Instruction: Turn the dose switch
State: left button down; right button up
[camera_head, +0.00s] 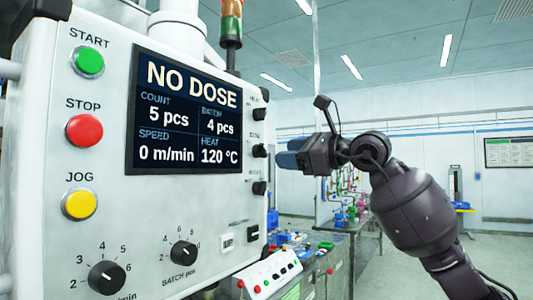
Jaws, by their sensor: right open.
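A white control panel (215,215) fills the left side. Its screen (185,115) reads "NO DOSE". A column of small black switches runs along the panel's right edge: an upper one (260,114), a middle one (260,151) and a lower one (259,188). Their labels are too small to read, so I cannot tell which is the dose switch. My right gripper (284,153), with blue fingertips, is open and empty. It points left at the panel, just right of the middle switch, and appears apart from it. My left gripper is not in view.
The panel also carries start (89,62), stop (85,130) and jog (79,205) buttons, a speed dial (106,277) and a batch dial (183,252). A small white button box (270,275) stands below right. A cluttered bench lies behind.

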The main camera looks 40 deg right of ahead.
aim_at(266, 154)
jog(key=x, duration=0.5)
jog(key=shift+w+a+r+p, duration=0.1)
jog(key=shift+p, duration=0.2)
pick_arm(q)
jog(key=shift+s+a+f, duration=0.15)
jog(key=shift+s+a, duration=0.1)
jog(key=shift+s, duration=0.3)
pick_arm(e)
jog(key=shift+w+a, duration=0.25)
jog(key=shift+w, duration=0.3)
jog(key=shift+c, duration=0.3)
